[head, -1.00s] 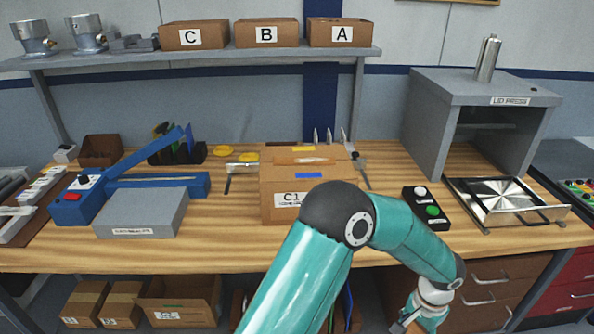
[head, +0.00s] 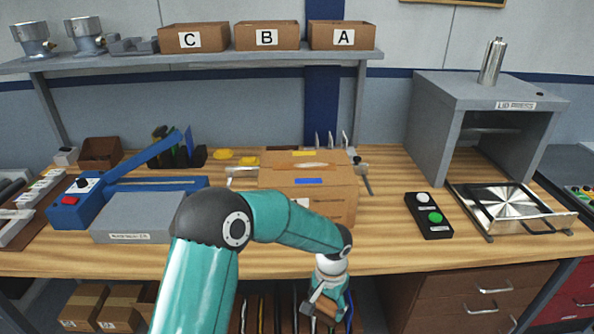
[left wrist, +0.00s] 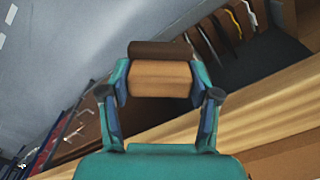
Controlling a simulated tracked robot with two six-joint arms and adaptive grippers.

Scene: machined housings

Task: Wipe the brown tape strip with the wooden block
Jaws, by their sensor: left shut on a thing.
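A cardboard carton (head: 335,203) labelled C1 stands on the workbench in the head view. The brown tape strip (head: 302,166) runs across its top, between a small yellow piece and a blue piece of tape. My left gripper (head: 326,303) is low in front of the bench edge, below and apart from the carton. In the left wrist view my left gripper (left wrist: 158,82) is shut on the wooden block (left wrist: 160,79), which has a dark brown layer along one side. My arm hides part of the carton's label. My right gripper is not in view.
A black button box (head: 429,216) and the lid press (head: 483,110) stand to the right. A blue sealer with a grey plate (head: 138,212) is at the left. The wooden bench top (head: 385,235) is clear between carton and button box. Shelves with cartons lie under the bench.

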